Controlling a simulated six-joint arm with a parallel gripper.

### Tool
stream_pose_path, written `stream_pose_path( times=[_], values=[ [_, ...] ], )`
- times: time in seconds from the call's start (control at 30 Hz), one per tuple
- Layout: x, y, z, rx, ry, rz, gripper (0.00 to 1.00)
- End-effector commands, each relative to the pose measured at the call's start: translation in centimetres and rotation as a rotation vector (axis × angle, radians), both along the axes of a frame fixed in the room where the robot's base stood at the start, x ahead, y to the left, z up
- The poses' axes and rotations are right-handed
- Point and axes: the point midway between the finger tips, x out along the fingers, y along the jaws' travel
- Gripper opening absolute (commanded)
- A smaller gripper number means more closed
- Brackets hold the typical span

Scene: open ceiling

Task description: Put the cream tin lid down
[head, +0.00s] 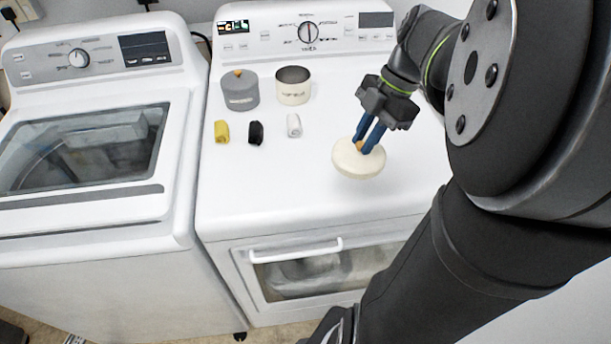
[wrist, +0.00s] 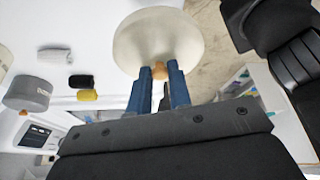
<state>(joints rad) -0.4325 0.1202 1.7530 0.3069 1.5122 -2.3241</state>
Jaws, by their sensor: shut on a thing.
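The cream tin lid (head: 358,161) is a round disc with a small tan knob, at the right of the dryer top in the head view. My gripper (head: 366,141) has blue fingers and is shut on the knob from above. The lid also shows in the wrist view (wrist: 158,38), with the fingers (wrist: 160,75) on either side of its knob. I cannot tell whether the lid's underside touches the dryer top. The open cream tin (head: 293,88) stands upright without a lid near the back of the dryer top.
A grey tin (head: 239,92) with its lid on stands left of the cream tin. Yellow (head: 221,131), black (head: 256,132) and white (head: 294,125) rolled items lie in front of the tins. The dryer top (head: 270,185) is clear at the front left.

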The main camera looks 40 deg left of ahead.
Motion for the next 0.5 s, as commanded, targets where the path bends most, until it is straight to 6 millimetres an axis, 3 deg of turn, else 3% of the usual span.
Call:
stream_pose_path(
  times=[0.17,0.5],
  values=[
    [-1.2,0.3,-0.7,0.001,-0.001,0.058,0.0],
    [-3.5,7.0,-5.0,-0.001,0.002,0.061,0.0]
  ],
)
